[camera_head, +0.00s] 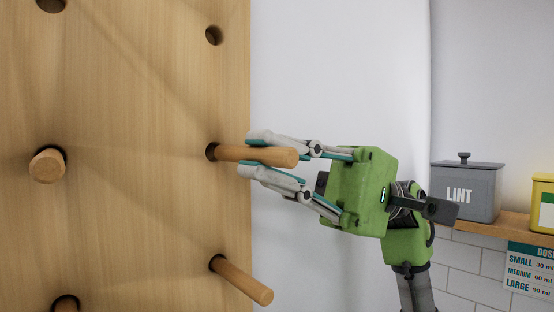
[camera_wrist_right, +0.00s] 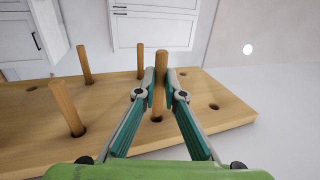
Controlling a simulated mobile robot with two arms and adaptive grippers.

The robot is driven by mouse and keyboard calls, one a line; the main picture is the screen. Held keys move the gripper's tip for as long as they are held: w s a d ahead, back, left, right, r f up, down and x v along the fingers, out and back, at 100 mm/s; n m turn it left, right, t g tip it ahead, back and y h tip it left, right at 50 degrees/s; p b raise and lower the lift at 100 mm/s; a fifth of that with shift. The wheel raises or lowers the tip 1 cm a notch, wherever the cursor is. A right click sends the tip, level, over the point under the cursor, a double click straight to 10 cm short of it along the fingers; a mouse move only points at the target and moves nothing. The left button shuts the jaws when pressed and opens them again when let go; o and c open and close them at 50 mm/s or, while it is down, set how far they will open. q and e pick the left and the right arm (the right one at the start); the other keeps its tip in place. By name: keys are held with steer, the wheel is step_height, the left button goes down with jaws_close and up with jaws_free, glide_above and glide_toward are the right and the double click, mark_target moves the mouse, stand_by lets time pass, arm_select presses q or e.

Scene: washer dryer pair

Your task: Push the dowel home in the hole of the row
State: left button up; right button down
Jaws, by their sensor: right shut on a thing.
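A light wooden board (camera_head: 130,220) with holes fills the left of the head view. A round wooden dowel (camera_head: 232,153) stands out from a hole near the board's right edge, with its inner end in the hole and a long part still outside. My right gripper (camera_head: 252,154) is shut on this dowel, one finger on either side. In the right wrist view the dowel (camera_wrist_right: 159,95) shows between the fingertips (camera_wrist_right: 160,80), its base at the hole. My left gripper is not in view.
Other dowels stand in the board: one below (camera_head: 243,281), one at left (camera_head: 47,166), one at bottom left (camera_head: 66,304). Empty holes show at the top (camera_head: 214,36) and top left (camera_head: 50,4). A grey LINT box (camera_head: 467,190) sits on a shelf (camera_head: 500,222) at right.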

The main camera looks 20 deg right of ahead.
steer(key=shift+w+a, duration=0.25)
steer(key=shift+w, duration=0.45)
steer(key=shift+w+a, duration=0.25)
steer(key=shift+w, duration=0.4)
stand_by(0.3)
steer(key=c, duration=2)
jaws_free()
steer(key=shift+c, duration=0.2)
steer(key=v, duration=1.2)
